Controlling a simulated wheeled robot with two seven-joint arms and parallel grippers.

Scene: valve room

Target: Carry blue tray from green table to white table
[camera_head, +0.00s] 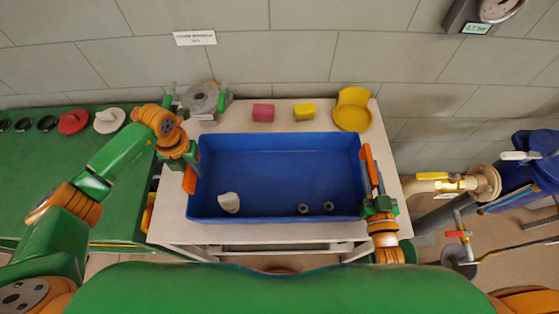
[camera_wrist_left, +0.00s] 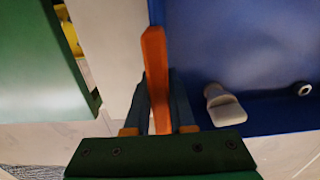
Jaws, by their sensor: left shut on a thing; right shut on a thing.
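The blue tray (camera_head: 275,165) is over the white table (camera_head: 232,117) in the head view; I cannot tell whether it rests on the top or hangs just above it. It holds a white piece (camera_head: 229,203) and two dark nuts (camera_head: 303,209). My left gripper (camera_head: 191,176) is shut on the tray's left wall. My right gripper (camera_head: 371,170) is shut on its right wall. The green table (camera_head: 50,165) stands to the left.
A pink block (camera_head: 263,113), a yellow block (camera_head: 304,112), a yellow scoop-like dish (camera_head: 352,112) and a grey metal part (camera_head: 203,100) lie behind the tray. Red (camera_head: 73,122) and white (camera_head: 109,120) knobs sit on the green table. Pipes with valves (camera_head: 455,184) stand at the right.

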